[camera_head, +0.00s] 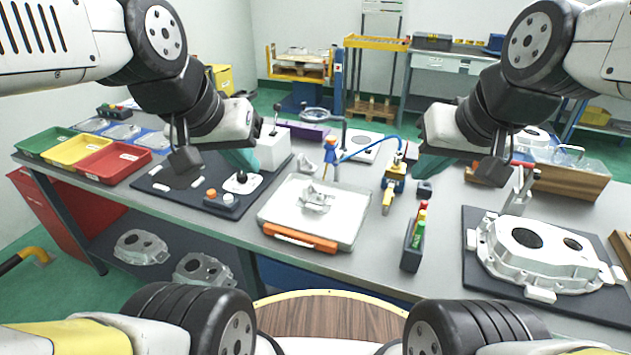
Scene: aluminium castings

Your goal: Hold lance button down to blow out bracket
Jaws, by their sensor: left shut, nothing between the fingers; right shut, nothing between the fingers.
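The silvery bracket casting (316,197) lies in a shallow pale tray (347,226) with an orange front handle, mid-table. A blue lance-like nozzle (330,150) stands upright behind the bracket, with a blue hose running right to a yellow fitting (393,187). I cannot make out a button on it. My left gripper (243,160) is shut and empty, with teal fingers above the control panel, left of the nozzle. My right gripper (428,166) is shut and empty, right of the yellow fitting. Neither touches the nozzle or the bracket.
Green, yellow and red bins (112,160) stand at the left. A dark panel (200,178) carries a black knob and buttons. A pen holder (413,245) stands right of the tray. A large casting (530,255) sits on a dark mat at the right. Bare table lies between them.

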